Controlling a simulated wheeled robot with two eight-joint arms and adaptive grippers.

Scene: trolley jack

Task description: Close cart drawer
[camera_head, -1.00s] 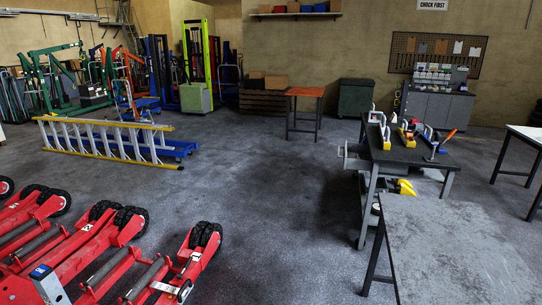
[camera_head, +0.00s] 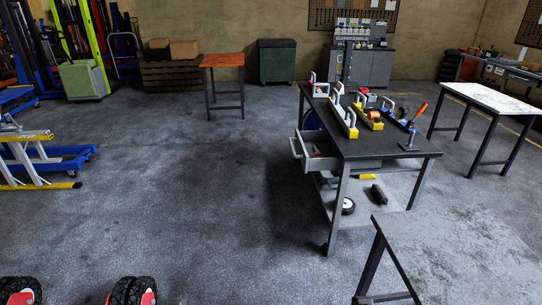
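The cart (camera_head: 385,149) stands right of centre in the head view, with a dark top and a lower shelf. Its drawer (camera_head: 313,155) is pulled out on the left side, under the top, and its light grey front faces left. Small items seem to lie in the drawer, too small to name. Several tools with handles, yellow, red and blue, lie on the cart top. Neither of my grippers is in the picture.
A grey table (camera_head: 455,250) stands close at the lower right, near the cart. A white-topped table (camera_head: 490,98) is farther right. An orange-topped table (camera_head: 222,62) and a green cabinet (camera_head: 276,62) stand behind.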

